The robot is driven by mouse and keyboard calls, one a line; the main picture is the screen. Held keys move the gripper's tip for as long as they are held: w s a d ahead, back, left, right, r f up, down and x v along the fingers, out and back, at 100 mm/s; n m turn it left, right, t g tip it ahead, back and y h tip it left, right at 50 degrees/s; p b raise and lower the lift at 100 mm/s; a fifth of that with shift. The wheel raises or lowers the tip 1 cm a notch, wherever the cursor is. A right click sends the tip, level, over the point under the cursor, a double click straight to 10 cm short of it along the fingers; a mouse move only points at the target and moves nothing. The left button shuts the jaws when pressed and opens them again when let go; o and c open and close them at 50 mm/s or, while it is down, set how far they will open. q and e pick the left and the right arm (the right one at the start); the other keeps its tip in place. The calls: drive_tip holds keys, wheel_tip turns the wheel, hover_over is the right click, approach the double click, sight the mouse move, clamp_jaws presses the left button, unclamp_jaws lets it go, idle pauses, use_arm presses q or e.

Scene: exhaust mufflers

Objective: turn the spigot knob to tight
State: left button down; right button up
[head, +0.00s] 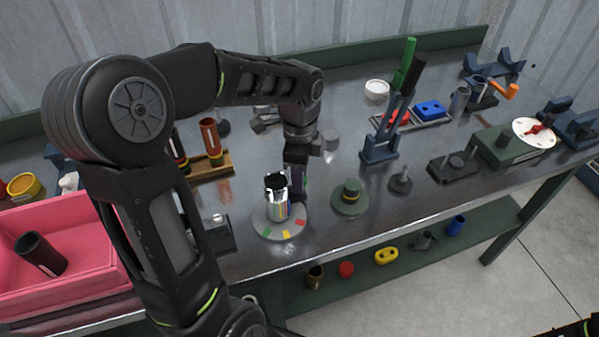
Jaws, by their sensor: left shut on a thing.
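A shiny metal cylinder with a dark open top (276,190), which looks like the spigot knob, stands upright on a round grey plate (260,222). The plate bears green, yellow and red marks along its front and right rim. My left gripper (290,188) reaches down from behind and is shut on the cylinder. The fingers are partly hidden behind it, so their exact contact is hard to see. I cannot make out a pointer on the cylinder.
A green round plate with a stepped knob (351,190) stands close on the right. A blue stand with a green-handled lever (380,148) is behind it. A wooden rack (207,166) and a pink bin (75,285) are on the left. The table's front edge is near.

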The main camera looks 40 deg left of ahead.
use_arm(q)
drive_tip(key=shift+m+p, duration=0.35)
drive_tip(key=shift+m, duration=1.25)
drive_tip(key=c, duration=1)
unclamp_jaws()
wheel_tip(320, 180, up, 8)
drive_tip(key=shift+f, duration=0.1)
